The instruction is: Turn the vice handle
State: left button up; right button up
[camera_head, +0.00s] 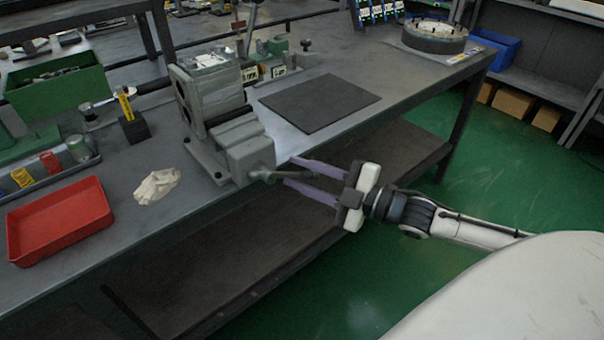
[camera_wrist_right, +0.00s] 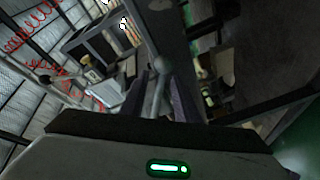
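The right gripper's two purple fingers are spread, one on each side of the handle bar, with visible gaps. In the right wrist view the handle (camera_wrist_right: 161,68), with a round knob, lies between the dark fingers. I cannot tell whether either finger touches it. My left gripper is not in view.
A red tray (camera_head: 60,222), a crumpled cloth (camera_head: 157,186) and a green bin (camera_head: 60,88) lie left of the vice. A dark mat (camera_head: 320,103) lies to its right. The bench's lower shelf (camera_head: 215,255) is below the gripper; green floor is open to the right.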

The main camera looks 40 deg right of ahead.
grip_shut()
jog(key=shift+f, duration=0.1)
jog(key=a+f+m+t, duration=0.1)
jog(key=m, duration=0.1)
jog(key=a+f+m+t, duration=0.1)
jog(key=a+m, duration=0.1)
jog(key=m, duration=0.1)
jog(key=a+f+m, duration=0.1)
jog(key=m, duration=0.2)
jog(key=shift+s+a+f+t, duration=0.2)
jog(key=shift+a+f+t, duration=0.1)
jog(key=shift+f+t, duration=0.1)
jog(key=shift+s+a+f+m+t+h, duration=0.1)
jog(key=shift+a+m+t+h, duration=0.15)
jog(key=shift+a+m, duration=0.4)
jog(key=shift+w+a+f+m+t+h, duration=0.1)
jog(key=shift+a+m+t+h, duration=0.2)
jog(key=shift+m, duration=0.65)
jog(key=shift+s+a+f+m+t+h, duration=0.15)
jog(key=shift+a+m+t, duration=0.1)
jog(key=shift+a+m, duration=0.45)
jog(key=shift+d, duration=0.1)
grip_release()
